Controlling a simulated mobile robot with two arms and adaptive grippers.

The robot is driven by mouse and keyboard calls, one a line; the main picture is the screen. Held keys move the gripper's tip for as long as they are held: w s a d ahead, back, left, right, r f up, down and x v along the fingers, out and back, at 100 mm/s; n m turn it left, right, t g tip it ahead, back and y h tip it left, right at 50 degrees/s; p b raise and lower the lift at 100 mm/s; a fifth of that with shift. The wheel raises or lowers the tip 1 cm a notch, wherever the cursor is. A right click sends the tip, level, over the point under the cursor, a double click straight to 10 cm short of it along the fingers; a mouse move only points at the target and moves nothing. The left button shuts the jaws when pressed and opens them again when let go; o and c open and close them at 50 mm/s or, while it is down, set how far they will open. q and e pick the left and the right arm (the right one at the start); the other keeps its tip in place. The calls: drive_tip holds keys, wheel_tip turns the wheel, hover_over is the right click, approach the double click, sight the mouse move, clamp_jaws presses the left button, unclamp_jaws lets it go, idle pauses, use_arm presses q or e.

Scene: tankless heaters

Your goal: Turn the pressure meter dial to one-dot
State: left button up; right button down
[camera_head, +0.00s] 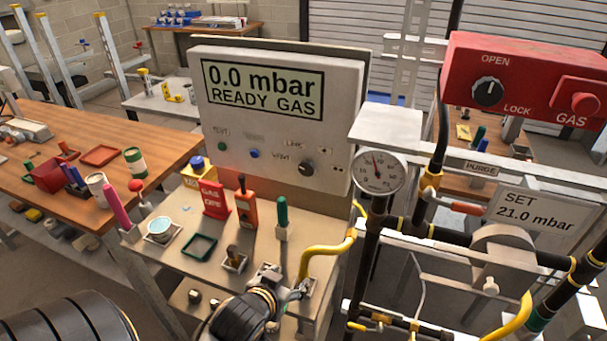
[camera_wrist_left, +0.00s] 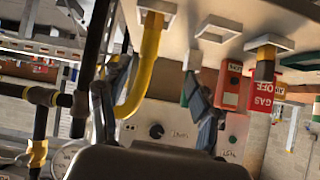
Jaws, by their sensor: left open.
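The pressure meter (camera_head: 345,110) is a grey box on the bench, its screen reading "0.0 mbar READY GAS". Its black round dial (camera_head: 306,168) sits at the lower right of its face, with small labels and dots around it. The dots are too small to tell its setting. In the left wrist view, the picture is turned over and the dial (camera_wrist_left: 156,131) shows below the fingertips. My left gripper (camera_head: 284,282) is open and empty, low in front of the meter and apart from the dial. It also shows in the left wrist view (camera_wrist_left: 160,78). My right gripper is out of view.
A yellow hose (camera_head: 330,248) rises close beside my left gripper. A green-handled tool (camera_head: 282,215), an orange block (camera_head: 246,210) and a red gas tag (camera_head: 214,200) stand before the meter. Pipes with a round gauge (camera_head: 379,172) and a red gas box (camera_head: 525,70) are at the right.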

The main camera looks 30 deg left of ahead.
use_arm(q)
drive_tip(key=w+a+r+n+t+y, duration=0.1)
drive_tip(key=w+a+r+t, duration=0.2)
drive_tip(key=r, duration=0.3)
drive_tip(key=w+a+r+n+t+y, duration=0.1)
drive_tip(key=w+a+r+t, duration=0.25)
drive_tip(key=r, duration=0.25)
drive_tip(key=p, duration=0.3)
approach(306, 171)
drive_tip(key=shift+t, duration=0.25)
drive_tip(key=x, duration=0.7)
drive_tip(key=shift+a+f, duration=0.1)
drive_tip(key=shift+f, duration=0.1)
drive_tip(key=shift+w+a+p, duration=0.15)
drive_tip(key=shift+w+p, duration=0.15)
drive_tip(key=shift+w, duration=0.4)
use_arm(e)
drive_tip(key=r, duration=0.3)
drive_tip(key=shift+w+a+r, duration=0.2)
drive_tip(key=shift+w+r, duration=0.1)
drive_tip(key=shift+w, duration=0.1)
use_arm(q)
drive_tip(key=shift+c, duration=0.4)
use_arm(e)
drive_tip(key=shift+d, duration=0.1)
use_arm(q)
drive_tip(key=c, duration=1.1)
